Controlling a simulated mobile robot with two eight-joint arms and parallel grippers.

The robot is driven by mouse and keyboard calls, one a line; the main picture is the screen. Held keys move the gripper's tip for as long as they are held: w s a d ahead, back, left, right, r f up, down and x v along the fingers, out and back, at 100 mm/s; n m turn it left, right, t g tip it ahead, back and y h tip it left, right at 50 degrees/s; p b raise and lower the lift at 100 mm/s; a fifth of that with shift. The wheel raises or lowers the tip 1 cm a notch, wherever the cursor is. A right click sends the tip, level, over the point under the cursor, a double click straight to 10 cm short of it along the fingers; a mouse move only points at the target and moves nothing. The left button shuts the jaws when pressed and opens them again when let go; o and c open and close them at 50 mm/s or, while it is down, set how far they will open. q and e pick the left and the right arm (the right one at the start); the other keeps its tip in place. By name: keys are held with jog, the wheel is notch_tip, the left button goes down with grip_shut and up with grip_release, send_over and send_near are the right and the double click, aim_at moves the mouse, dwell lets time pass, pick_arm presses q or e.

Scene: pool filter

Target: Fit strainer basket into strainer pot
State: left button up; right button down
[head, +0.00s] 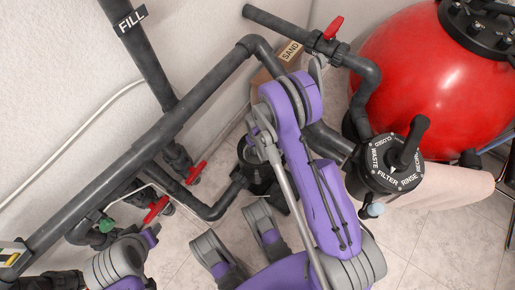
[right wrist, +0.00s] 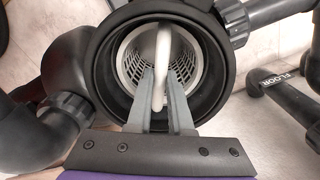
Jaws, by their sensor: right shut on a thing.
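The strainer pot (right wrist: 215,70) is a black round housing, open at the top, filling the middle of the right wrist view. In the head view the pot (head: 262,178) is partly hidden by my purple right arm. The white slotted strainer basket (right wrist: 130,68) is inside the pot's opening, with dark space around it. How deep it sits cannot be told. My right gripper (right wrist: 161,85) reaches over the pot and its grey fingers are shut on the basket's white handle (right wrist: 161,45). Part of my left arm shows at the lower left of the head view, but its gripper does not.
Black pipes with red valve handles (head: 156,209) run left of the pot. The multiport valve (head: 385,170) and red filter tank (head: 420,65) stand to the right. A box marked SAND (head: 290,51) stands behind. Tiled floor is bare at the lower right.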

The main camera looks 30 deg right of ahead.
jog(key=shift+f, duration=0.15)
dwell(0.4)
jog(key=shift+f, duration=0.8)
jog(key=c, duration=0.7)
grip_release()
jog(key=shift+c, duration=0.2)
jog(key=shift+r, duration=0.1)
jog(key=shift+r+p, duration=2)
jog(key=shift+r, duration=1.4)
